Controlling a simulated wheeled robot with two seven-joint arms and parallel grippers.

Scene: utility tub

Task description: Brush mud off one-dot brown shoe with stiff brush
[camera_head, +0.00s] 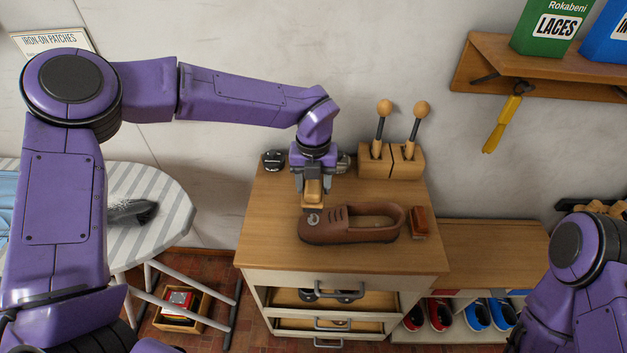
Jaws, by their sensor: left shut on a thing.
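A brown shoe (378,233) lies on the wooden top of the cabinet, its toe to the left. A grey-white patch (313,218) shows on its toe. My left gripper (312,188) points down above the toe, shut on a tan wooden brush (313,198). The brush is right over the toe, by the patch; I cannot tell whether it touches. Its bristles are hard to make out. No dot marking on the shoe is clear. My right arm shows at the lower right, but its gripper is out of view.
A small red-brown brush or block (419,222) lies right of the shoe's heel. A wooden holder (391,161) with two knob-handled tools stands behind. Dark round tins (273,160) sit at the back left. The cabinet top (270,235) is clear left of the shoe. A shelf (545,78) hangs upper right.

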